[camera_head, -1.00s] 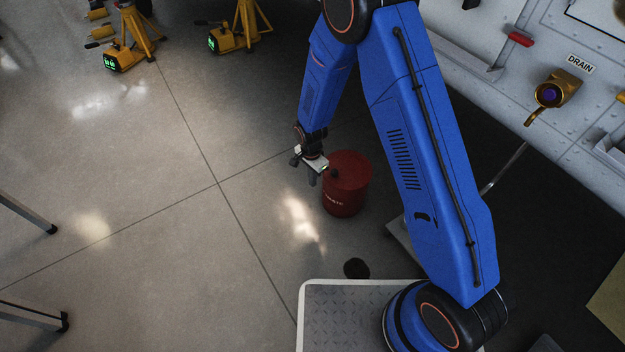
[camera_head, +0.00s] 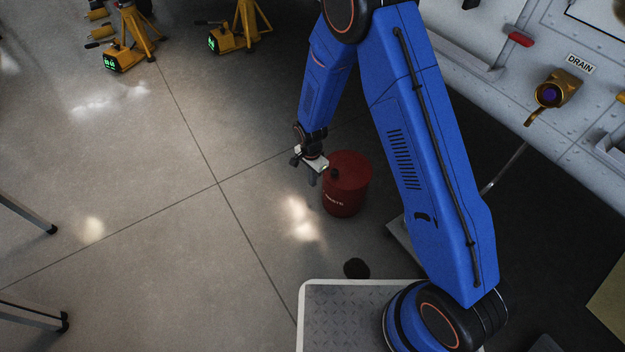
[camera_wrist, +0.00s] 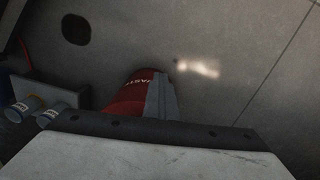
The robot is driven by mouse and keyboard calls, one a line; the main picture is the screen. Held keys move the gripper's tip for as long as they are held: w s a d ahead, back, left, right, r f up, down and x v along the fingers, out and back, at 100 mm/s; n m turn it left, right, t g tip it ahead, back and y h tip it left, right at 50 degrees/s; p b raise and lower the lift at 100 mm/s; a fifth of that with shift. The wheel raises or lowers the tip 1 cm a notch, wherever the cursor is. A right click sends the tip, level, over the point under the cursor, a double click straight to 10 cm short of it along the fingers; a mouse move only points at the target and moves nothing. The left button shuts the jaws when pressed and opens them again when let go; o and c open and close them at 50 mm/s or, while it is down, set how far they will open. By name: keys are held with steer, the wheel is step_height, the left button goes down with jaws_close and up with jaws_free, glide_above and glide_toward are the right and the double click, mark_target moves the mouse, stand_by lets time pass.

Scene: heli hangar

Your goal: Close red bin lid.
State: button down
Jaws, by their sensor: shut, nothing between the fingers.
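The red bin (camera_head: 345,195) stands upright on the floor, left of my arm's lower link. Its lid (camera_head: 350,168) looks like a flat red disc lying across the top, with a small dark part at its left edge. I cannot make out any gap under the lid. My gripper (camera_head: 313,179) is shut and empty, pointing down close beside the bin's upper left edge. I cannot tell whether it touches the bin. In the wrist view the red bin (camera_wrist: 128,98) shows white lettering, and my grey gripper finger (camera_wrist: 160,97) covers part of it; the lid cannot be made out there.
Yellow jacks (camera_head: 133,40) stand at the far left. A grey aircraft panel with a brass drain valve (camera_head: 552,92) is at the right. A dark round spot (camera_head: 356,268) lies on the floor below the bin. The floor left of the bin is clear.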

stand_by(0.3)
steer(key=c, duration=1.5)
jaws_free()
steer(key=r, duration=1.7)
steer(key=shift+w+a+r, duration=0.15)
steer(key=shift+w+a, duration=0.1)
steer(key=shift+r, duration=0.1)
